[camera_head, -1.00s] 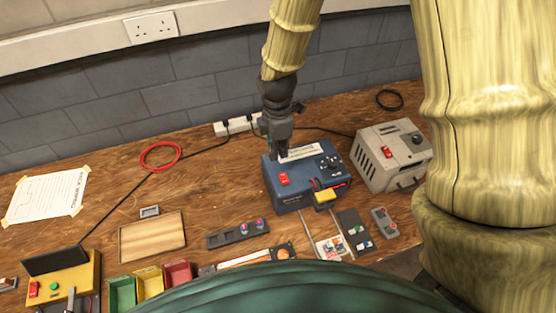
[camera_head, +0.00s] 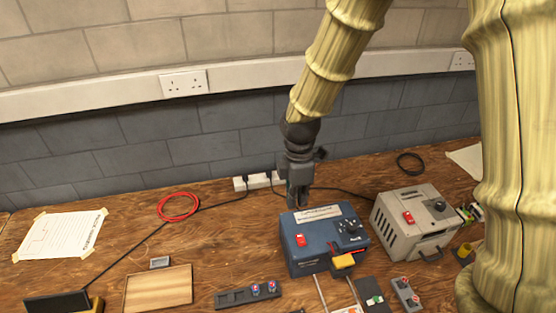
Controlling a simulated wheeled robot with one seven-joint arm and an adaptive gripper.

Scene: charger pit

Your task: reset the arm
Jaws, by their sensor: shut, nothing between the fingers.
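My arm comes down from the upper right in the head view, with pale yellow segmented links. My gripper (camera_head: 298,203) is dark grey and points down just behind the top edge of the blue charger box (camera_head: 325,242). It is shut with nothing visible in it. The fingertips are partly hidden near the box's back left corner, and I cannot tell whether they touch it. The blue box has a red switch, a black knob, a pale label on top and a yellow block at its front.
A grey box (camera_head: 418,224) with a red switch stands right of the blue one. A power strip (camera_head: 259,181) lies behind, against the wall. A red cable coil (camera_head: 178,207), a wooden tray (camera_head: 158,289) and a taped paper (camera_head: 60,235) lie left.

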